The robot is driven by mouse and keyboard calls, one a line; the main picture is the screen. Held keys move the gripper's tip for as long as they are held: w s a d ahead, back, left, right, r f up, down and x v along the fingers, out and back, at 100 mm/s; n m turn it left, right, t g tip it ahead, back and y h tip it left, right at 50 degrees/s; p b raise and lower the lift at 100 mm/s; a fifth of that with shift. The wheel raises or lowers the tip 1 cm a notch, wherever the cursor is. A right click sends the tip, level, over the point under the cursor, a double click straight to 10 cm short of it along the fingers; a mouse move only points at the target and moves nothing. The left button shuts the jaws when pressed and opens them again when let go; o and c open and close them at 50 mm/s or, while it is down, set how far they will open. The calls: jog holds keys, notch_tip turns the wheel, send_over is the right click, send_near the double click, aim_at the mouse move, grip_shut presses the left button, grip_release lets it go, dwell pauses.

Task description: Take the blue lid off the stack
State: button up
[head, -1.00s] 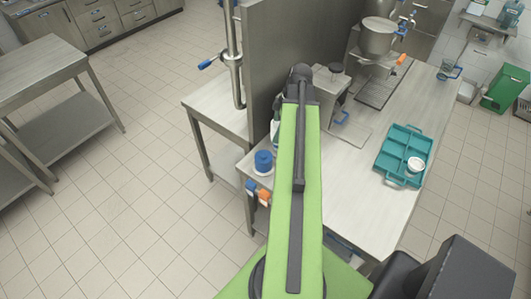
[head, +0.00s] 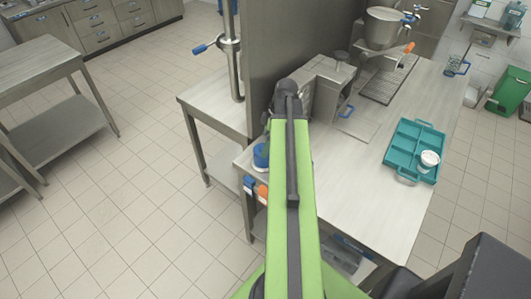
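A blue stack of lids (head: 261,156) stands near the left edge of the steel table (head: 345,190), just left of my green arm. My arm hides part of it, so I cannot tell single lids apart. My arm reaches forward over the table, and its dark far end is beside the stack and beyond it. My gripper's fingers are not visible; they are hidden behind the arm.
A teal divided tray (head: 403,158) with a white cup (head: 429,160) sits on the table's right side. A steel machine (head: 327,88) and a funnel-shaped hopper (head: 384,27) stand toward the back. A tall steel panel (head: 290,45) rises at the back left. The middle right of the table is clear.

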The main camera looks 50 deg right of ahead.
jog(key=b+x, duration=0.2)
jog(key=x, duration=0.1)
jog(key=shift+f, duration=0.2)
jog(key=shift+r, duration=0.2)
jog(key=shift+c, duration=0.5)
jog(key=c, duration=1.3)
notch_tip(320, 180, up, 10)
jog(key=p, duration=1)
